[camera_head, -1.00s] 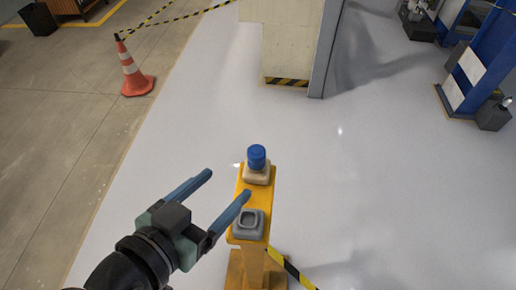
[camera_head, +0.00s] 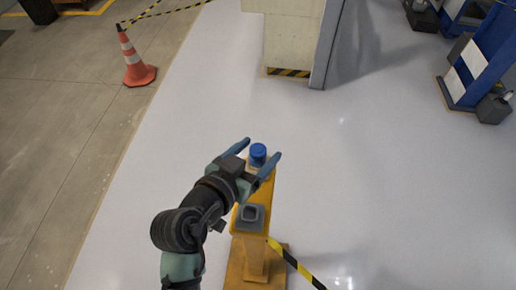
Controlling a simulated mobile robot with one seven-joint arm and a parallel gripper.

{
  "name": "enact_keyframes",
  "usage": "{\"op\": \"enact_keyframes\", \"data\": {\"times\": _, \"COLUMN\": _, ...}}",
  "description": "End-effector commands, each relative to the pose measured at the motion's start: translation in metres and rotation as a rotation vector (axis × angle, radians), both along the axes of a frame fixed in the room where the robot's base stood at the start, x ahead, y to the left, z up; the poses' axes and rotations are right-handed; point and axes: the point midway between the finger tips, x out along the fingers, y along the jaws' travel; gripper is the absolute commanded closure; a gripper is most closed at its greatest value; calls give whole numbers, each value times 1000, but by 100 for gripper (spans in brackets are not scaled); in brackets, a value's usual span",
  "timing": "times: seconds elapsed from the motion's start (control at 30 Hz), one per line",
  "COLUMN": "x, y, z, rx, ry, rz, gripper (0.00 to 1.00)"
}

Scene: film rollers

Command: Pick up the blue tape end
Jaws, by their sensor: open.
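The blue tape end (camera_head: 258,154) is a small blue cylinder standing on a pale block at the far end of the narrow yellow stand (camera_head: 252,262). My gripper (camera_head: 262,147) is open, with its two blue-grey fingers pointing away toward the upper right. In the picture, the blue piece shows between the two fingers. I cannot tell from this view whether the fingers are at its height or touch it. The gripper's body and right finger cover part of the stand's top and the pale block.
A grey square holder (camera_head: 249,214) sits on the near end of the stand. Yellow-and-black tape (camera_head: 297,266) runs from the stand to the lower right. An orange cone (camera_head: 137,66) stands at the upper left. A blue post (camera_head: 480,68) is at the right. The pale floor around is clear.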

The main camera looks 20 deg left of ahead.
Motion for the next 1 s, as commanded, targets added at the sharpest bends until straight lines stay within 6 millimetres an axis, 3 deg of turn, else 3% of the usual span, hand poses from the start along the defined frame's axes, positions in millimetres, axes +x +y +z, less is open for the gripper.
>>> {"op": "enact_keyframes", "data": {"times": 0.3, "x": 4, "y": 0, "z": -2, "rx": 0, "ry": 0, "rz": 1, "gripper": 25}}
{"op": "enact_keyframes", "data": {"times": 0.7, "x": 4, "y": 0, "z": -2, "rx": -1, "ry": 0, "rz": 1, "gripper": 97}}
{"op": "enact_keyframes", "data": {"times": 1.0, "x": 4, "y": 0, "z": -2, "rx": -1, "ry": 0, "rz": 1, "gripper": 100}}
